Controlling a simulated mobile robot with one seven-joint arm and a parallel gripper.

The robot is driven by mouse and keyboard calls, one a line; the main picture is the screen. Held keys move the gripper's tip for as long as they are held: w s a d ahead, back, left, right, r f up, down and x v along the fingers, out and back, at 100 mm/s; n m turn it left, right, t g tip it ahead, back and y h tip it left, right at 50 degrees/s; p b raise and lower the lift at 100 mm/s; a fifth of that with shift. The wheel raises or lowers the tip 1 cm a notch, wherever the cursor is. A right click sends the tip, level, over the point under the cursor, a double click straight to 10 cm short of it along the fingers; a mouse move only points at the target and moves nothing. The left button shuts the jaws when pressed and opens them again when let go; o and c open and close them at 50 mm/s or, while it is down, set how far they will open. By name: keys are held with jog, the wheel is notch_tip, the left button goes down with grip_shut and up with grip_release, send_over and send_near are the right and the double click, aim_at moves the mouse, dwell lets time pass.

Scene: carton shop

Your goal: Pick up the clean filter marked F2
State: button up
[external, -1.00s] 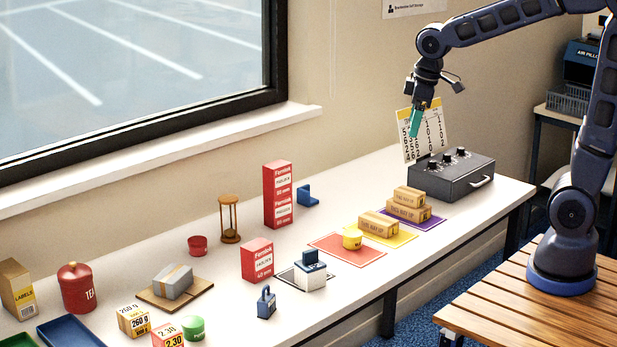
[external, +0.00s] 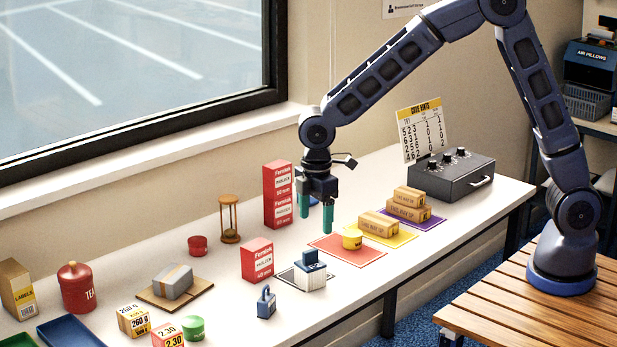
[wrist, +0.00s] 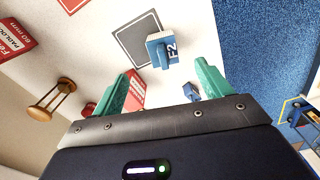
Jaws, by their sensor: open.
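The filter marked F2 is a blue and white block (external: 311,272) standing on the dark, white-edged square mat (external: 288,275) near the front of the table. Its F2 label shows in the wrist view, where the filter (wrist: 163,50) overlaps the corner of the mat (wrist: 136,40). My gripper (external: 316,218) points down with its green fingers apart and empty. It hangs above the table, higher than the filter and apart from it. In the wrist view the filter appears between and beyond the fingertips (wrist: 164,74).
A tall red padlock box (external: 277,195) stands left of my gripper, a shorter red box (external: 256,260) left of the filter. A blue padlock (external: 266,303) sits in front.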

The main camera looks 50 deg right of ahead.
aim_at(310, 250)
jog(key=shift+s+a+f, duration=0.1)
jog(key=shift+a+f, duration=0.55)
notch_tip(310, 250, down, 5)
jog(key=shift+f, duration=0.2)
jog(key=shift+w+a+f, duration=0.1)
jog(key=shift+f, duration=1.2)
jog(key=shift+w+a+f, duration=0.1)
jog(key=shift+f, duration=1.2)
jog(key=shift+c, duration=0.3)
jog(key=c, duration=1)
